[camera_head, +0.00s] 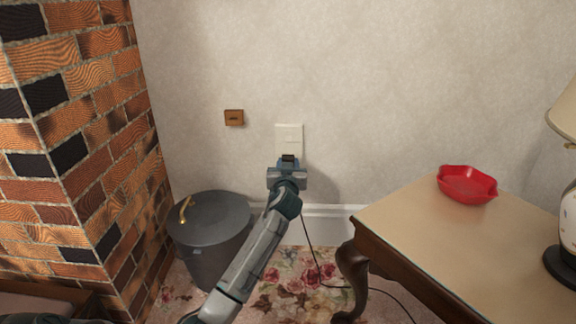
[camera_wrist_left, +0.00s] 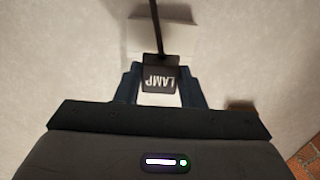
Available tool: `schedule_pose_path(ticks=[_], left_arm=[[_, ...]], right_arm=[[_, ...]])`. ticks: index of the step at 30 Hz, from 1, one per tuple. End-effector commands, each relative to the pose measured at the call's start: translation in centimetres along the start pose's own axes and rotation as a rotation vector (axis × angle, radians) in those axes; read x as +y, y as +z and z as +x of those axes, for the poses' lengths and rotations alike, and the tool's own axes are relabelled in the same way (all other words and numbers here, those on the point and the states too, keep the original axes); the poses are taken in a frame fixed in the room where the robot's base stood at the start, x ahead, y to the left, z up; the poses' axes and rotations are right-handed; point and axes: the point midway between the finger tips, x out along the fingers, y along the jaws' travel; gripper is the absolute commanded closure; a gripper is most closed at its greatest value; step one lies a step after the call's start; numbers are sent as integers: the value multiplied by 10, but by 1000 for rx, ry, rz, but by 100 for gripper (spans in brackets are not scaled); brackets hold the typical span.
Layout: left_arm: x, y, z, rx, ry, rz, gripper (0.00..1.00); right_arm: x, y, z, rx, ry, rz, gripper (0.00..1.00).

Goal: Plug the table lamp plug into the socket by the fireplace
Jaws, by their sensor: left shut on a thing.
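The white wall socket plate (camera_head: 289,137) is on the wall to the right of the brick fireplace. My left gripper (camera_head: 288,163) is right in front of the plate's lower part and is shut on the black lamp plug (camera_head: 288,158). In the left wrist view the plug (camera_wrist_left: 160,79), marked "LAMP", sits between the two fingers (camera_wrist_left: 160,88), with its cord (camera_wrist_left: 156,28) running away from it. The arm and gripper hide the plate's lower edge. Whether the plug's prongs are in the socket cannot be seen. The table lamp (camera_head: 567,215) stands at the right edge. My right gripper is not in view.
A dark lidded bin (camera_head: 210,222) stands between the brick fireplace (camera_head: 75,130) and my left arm. A wooden table (camera_head: 440,238) with a red dish (camera_head: 467,184) is at right. A small wooden wall plate (camera_head: 234,118) is left of the socket. The cord (camera_head: 314,256) hangs to the flowered rug.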

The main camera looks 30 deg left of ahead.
Motion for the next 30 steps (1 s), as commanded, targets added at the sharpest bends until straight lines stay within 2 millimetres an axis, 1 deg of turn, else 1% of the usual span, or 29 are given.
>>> schedule_pose_path(ticks=[30], left_arm=[[0, 0, 24, 0, 0, 0, 100]], right_arm=[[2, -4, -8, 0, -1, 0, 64]])
